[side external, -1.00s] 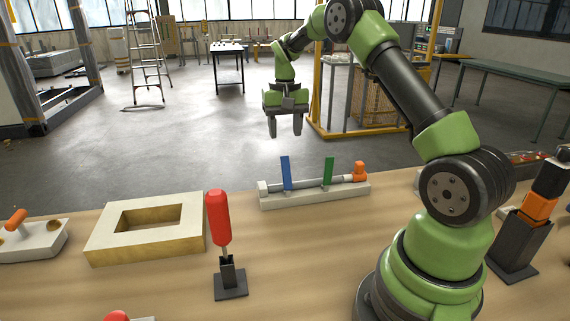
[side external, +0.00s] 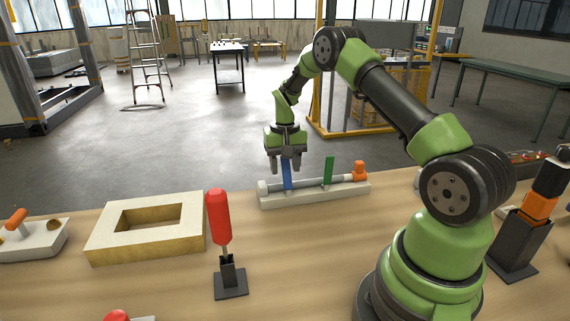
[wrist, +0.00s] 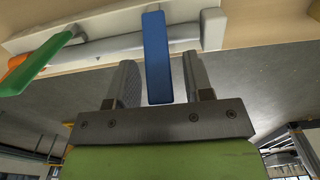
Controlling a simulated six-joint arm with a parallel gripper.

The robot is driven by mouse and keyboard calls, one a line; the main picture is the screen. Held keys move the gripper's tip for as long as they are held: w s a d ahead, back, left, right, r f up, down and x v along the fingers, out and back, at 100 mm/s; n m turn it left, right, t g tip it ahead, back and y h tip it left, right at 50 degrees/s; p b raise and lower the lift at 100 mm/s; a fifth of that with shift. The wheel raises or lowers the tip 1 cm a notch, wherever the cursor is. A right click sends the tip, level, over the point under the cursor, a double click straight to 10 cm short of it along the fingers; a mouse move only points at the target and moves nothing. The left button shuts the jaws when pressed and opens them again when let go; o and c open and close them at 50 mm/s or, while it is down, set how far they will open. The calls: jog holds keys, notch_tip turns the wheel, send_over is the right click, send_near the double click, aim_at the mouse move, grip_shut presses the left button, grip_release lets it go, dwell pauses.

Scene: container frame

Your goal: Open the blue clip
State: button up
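The blue clip (side external: 287,174) stands upright on a grey rod in a pale base (side external: 320,195) on the table. It also shows in the wrist view (wrist: 157,55). My gripper (side external: 286,164) is open, with one finger on each side of the blue clip's upper end. In the wrist view a gap shows between the clip and each finger (wrist: 158,82). A green clip (side external: 328,171) stands on the same rod to the right. An orange piece (side external: 359,170) sits at the rod's right end.
A pale square frame (side external: 185,200) lies on the table to the left. A red-handled tool (side external: 218,215) stands in a dark holder in front. A dark holder with an orange part (side external: 538,208) stands at the right.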

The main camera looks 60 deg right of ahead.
aim_at(289, 187)
grip_shut()
jog(key=shift+s+a+r+t+h, duration=0.2)
jog(key=shift+s+a+t+h, duration=0.05)
jog(key=shift+t+h, duration=0.3)
jog(key=shift+s+a+r+t+h, duration=0.15)
jog(key=shift+s+a+t+h, duration=0.1)
jog(key=shift+t+h, duration=0.3)
jog(key=shift+o, duration=0.7)
grip_release()
jog(key=v, duration=1)
jog(key=shift+d, duration=0.15)
